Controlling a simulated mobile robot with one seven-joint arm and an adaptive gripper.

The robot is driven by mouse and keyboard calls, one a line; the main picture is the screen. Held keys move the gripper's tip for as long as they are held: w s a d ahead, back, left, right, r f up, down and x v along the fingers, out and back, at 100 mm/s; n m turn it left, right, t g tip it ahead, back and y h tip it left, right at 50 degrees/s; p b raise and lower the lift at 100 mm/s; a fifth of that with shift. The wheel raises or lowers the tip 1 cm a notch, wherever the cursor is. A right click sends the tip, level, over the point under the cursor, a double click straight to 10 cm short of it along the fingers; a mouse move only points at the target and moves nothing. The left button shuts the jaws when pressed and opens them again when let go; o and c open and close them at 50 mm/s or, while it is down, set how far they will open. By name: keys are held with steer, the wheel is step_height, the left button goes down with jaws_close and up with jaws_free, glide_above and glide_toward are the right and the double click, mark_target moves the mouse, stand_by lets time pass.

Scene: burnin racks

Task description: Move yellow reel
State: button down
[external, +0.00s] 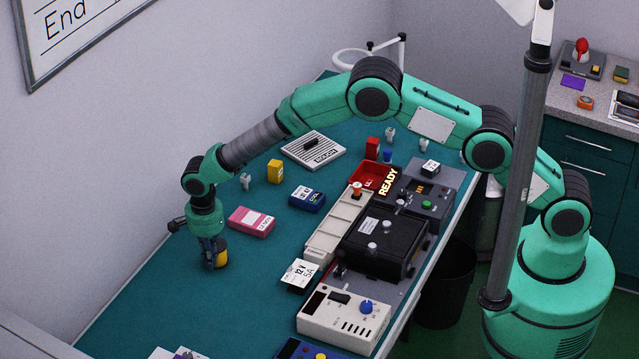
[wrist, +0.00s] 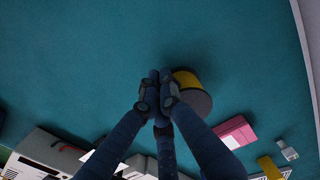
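The yellow reel (external: 222,258), with a yellow side and dark flat ends, is at the left part of the teal bench top. It also shows in the wrist view (wrist: 187,79), just right of the fingertips. My gripper (external: 211,262) points down close beside the reel and hides part of it in the external view. In the wrist view my fingers (wrist: 158,93) are drawn together with nothing visible between them. The reel lies outside the right finger. I cannot tell whether that finger touches it.
A pink box (external: 251,221) lies just behind and right of the reel. A yellow box (external: 275,171) and a blue box (external: 307,199) stand farther back. A beige tray (external: 325,240) and black equipment (external: 384,243) fill the right side. The bench in front of the reel is clear.

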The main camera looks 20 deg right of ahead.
steer(key=shift+w+d, duration=0.9)
steer(key=shift+a, duration=0.1)
steer(key=shift+s+a, duration=0.35)
steer(key=shift+s, duration=0.1)
steer(key=shift+s+a+b, duration=0.3)
steer(key=shift+s+a, duration=0.75)
steer(key=shift+a, duration=0.05)
step_height(320, 180, up, 10)
steer(key=shift+d, duration=0.15)
steer(key=shift+w, duration=0.1)
